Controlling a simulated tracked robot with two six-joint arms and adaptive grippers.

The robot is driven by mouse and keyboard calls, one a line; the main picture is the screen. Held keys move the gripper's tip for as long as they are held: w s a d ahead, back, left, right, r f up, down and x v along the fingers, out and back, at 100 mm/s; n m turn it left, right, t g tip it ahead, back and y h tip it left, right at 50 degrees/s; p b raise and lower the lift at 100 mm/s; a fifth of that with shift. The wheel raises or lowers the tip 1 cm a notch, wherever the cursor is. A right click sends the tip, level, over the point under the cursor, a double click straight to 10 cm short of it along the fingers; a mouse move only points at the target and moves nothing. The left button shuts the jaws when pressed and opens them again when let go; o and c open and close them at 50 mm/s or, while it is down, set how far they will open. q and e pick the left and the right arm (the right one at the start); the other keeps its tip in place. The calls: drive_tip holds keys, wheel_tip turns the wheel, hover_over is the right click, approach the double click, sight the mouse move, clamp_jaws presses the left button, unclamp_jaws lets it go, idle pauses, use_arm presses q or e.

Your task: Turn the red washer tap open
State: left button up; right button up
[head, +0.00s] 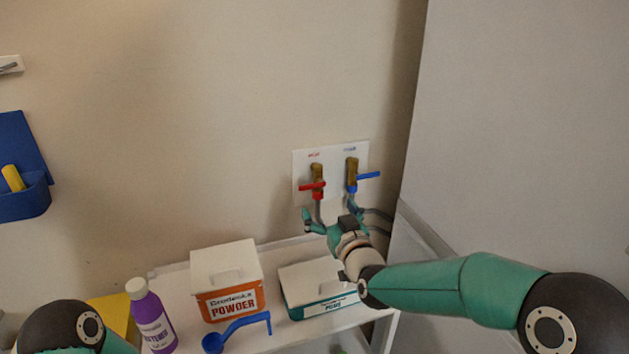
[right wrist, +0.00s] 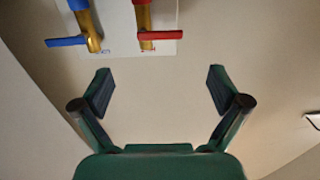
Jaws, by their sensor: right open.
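The red washer tap (head: 312,187) is on a white wall plate (head: 335,160), with a brass body and a red lever lying crosswise. In the right wrist view the red tap (right wrist: 160,35) is at the top, its lever also crosswise. My right gripper (head: 330,212) is open and empty, just below the taps in the head view. In the right wrist view its spread fingers (right wrist: 160,87) are apart from the red lever, with bare wall between them. My left gripper is out of view; only part of my left arm shows at the lower left.
A blue tap (head: 358,175) sits close to the right of the red one, with hoses below. A shelf (head: 170,282) below holds a powder box (head: 228,280), a teal-and-white box (head: 312,285), a blue scoop (head: 235,330) and a purple bottle (head: 152,320). A grey panel stands at right.

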sight(313, 185)
drive_tip(key=p+x, duration=0.3)
drive_tip(key=x, duration=0.6)
drive_tip(key=shift+w+a, duration=0.1)
drive_tip(key=shift+w, duration=0.2)
